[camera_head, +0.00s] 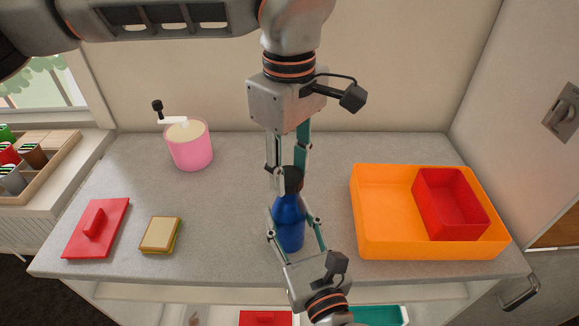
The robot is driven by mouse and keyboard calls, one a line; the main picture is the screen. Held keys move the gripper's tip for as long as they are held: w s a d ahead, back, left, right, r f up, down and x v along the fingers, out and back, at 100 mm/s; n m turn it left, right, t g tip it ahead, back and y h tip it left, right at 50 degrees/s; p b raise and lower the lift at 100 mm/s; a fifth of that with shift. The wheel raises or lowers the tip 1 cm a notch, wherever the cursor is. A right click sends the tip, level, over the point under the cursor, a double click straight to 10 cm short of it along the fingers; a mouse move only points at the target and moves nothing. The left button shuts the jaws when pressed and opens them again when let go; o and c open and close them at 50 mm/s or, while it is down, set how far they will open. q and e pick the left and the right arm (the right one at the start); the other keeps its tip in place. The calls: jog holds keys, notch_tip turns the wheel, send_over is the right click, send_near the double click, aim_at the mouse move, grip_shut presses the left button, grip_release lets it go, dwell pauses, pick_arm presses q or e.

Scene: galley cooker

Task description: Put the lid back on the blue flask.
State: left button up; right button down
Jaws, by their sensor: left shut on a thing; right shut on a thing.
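The blue flask (289,234) stands upright on the grey counter, near its front middle. My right gripper (293,226) comes from the front and is shut on the flask's body. The dark lid (292,177) is at the top of the flask, in line with its neck. My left gripper (290,182) reaches down from above and is shut on the lid. The fingers partly hide the lid and neck, so I cannot tell whether the lid is seated or slightly above the flask.
An orange tray (383,240) with a red box (452,205) inside stands at right. A pink pot (190,151) with a white handle is at back left. A red lid-like plate (112,240) and a sandwich (160,234) lie at front left. The counter (236,205) beside the flask is clear.

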pick_arm(q)
jog(key=m, duration=0.7)
jog(key=shift+m, duration=0.3)
jog(key=m, duration=0.3)
jog(key=shift+m, duration=0.3)
jog(key=m, duration=0.5)
jog(key=shift+a, duration=0.1)
jog(key=o, duration=0.7)
jog(key=shift+r, duration=0.15)
jog(key=shift+r, duration=2.1)
